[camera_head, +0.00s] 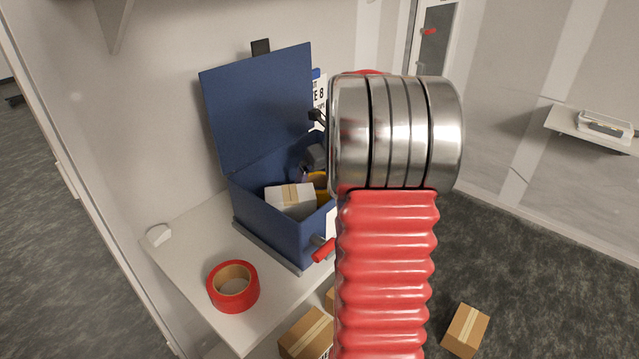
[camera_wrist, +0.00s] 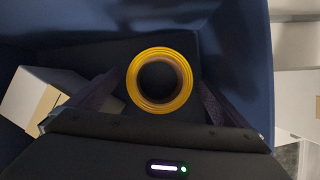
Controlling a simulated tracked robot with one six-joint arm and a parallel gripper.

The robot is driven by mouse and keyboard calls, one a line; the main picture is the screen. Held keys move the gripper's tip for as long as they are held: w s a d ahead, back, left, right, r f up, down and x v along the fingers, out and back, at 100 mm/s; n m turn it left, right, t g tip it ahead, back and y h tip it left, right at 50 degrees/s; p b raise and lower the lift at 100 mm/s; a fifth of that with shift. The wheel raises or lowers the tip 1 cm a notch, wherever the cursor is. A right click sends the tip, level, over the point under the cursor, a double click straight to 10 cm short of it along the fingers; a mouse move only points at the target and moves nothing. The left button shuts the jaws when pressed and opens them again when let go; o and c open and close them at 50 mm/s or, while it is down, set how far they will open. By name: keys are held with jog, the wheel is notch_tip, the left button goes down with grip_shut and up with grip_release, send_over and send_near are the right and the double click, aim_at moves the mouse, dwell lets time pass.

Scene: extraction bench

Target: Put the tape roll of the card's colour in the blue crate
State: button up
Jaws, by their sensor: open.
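The blue crate (camera_head: 275,222) stands on the white bench with its lid raised. A yellow tape roll (camera_wrist: 133,88) shows in the wrist view, inside the blue walls, its ring facing the camera. My gripper (camera_wrist: 155,92) is open, with one dark finger on each side of the yellow roll; I cannot tell whether they touch it. In the head view my arm hides the crate's right part and most of the gripper. A red tape roll (camera_head: 213,287) lies flat on the bench, left of the crate. No colour card can be clearly made out.
A white box with a tan strip (camera_head: 290,199) lies in the crate, left of the gripper in the wrist view (camera_wrist: 25,100). Cardboard boxes (camera_head: 306,334) (camera_head: 466,329) are at the bottom. A small white object (camera_head: 158,235) sits on the bench's left edge.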

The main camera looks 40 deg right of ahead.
jog(key=v, duration=1)
jog(key=shift+r, duration=0.1)
dwell(0.5)
jog(key=a+r+n+t, duration=0.1)
jog(key=a+r+n, duration=0.3)
jog(key=a+n, duration=0.45)
jog(key=a+r+n+t, duration=0.1)
jog(key=a+r+n, duration=0.2)
jog(key=a+n, duration=0.6)
jog(key=s+a+f+n, duration=0.4)
jog(key=s+a+n, duration=0.4)
jog(key=a+n, duration=0.2)
jog(key=s+a+f+n, duration=0.4)
jog(key=s+a+n, duration=0.4)
jog(key=a+n, duration=0.2)
jog(key=shift+a+f+g+y, duration=0.25)
jog(key=shift+a+g+y, duration=0.15)
jog(key=shift+a, duration=0.05)
